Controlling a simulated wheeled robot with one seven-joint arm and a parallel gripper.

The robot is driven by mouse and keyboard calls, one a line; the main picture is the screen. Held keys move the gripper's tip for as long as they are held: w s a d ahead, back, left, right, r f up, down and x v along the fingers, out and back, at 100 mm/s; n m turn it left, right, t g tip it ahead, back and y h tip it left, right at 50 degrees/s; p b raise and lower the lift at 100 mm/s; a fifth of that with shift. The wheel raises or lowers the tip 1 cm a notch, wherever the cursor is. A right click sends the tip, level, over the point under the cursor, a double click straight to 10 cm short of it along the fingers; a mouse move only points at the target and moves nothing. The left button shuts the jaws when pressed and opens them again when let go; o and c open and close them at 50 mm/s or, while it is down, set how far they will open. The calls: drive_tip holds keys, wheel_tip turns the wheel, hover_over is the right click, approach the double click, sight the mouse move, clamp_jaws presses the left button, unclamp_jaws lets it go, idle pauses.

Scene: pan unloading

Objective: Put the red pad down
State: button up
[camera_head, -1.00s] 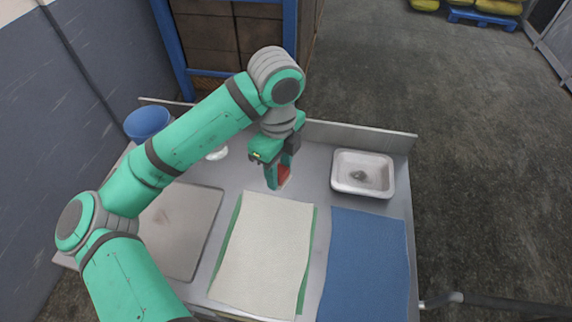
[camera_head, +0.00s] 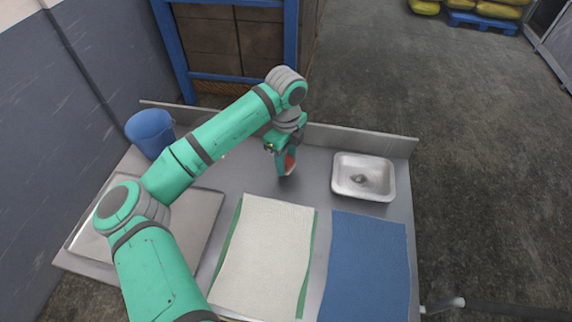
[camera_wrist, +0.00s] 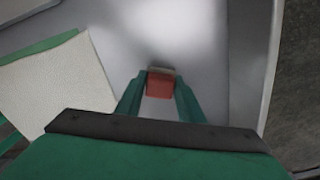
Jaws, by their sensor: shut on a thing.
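My gripper (camera_head: 286,172) is over the back middle of the metal table, left of the metal tray. It is shut on the red pad (camera_head: 289,164), a small red block with a pale edge. In the wrist view the red pad (camera_wrist: 160,83) sits between the two green fingertips (camera_wrist: 160,98), above the bare grey tabletop. I cannot tell whether the pad touches the table. My fingers partly hide it in the head view.
A metal tray (camera_head: 385,190) with a small grey thing in it stands at the right. A white cloth (camera_head: 265,255) over a green one and a blue cloth (camera_head: 366,265) lie in front. A blue bucket (camera_head: 150,130) stands back left. A raised lip (camera_head: 350,135) edges the back.

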drive_tip(key=shift+f, duration=1.1)
drive_tip(key=shift+f, duration=0.3)
drive_tip(key=shift+s+f, duration=0.2)
drive_tip(key=shift+f, duration=0.2)
drive_tip(key=o, duration=1)
drive_tip(key=shift+f, duration=0.1)
drive_tip(key=shift+a, duration=0.15)
drive_tip(key=shift+w+r, duration=0.1)
drive_tip(key=shift+r, duration=0.2)
wheel_tip(320, 180, up, 13)
drive_tip(key=shift+r, duration=0.1)
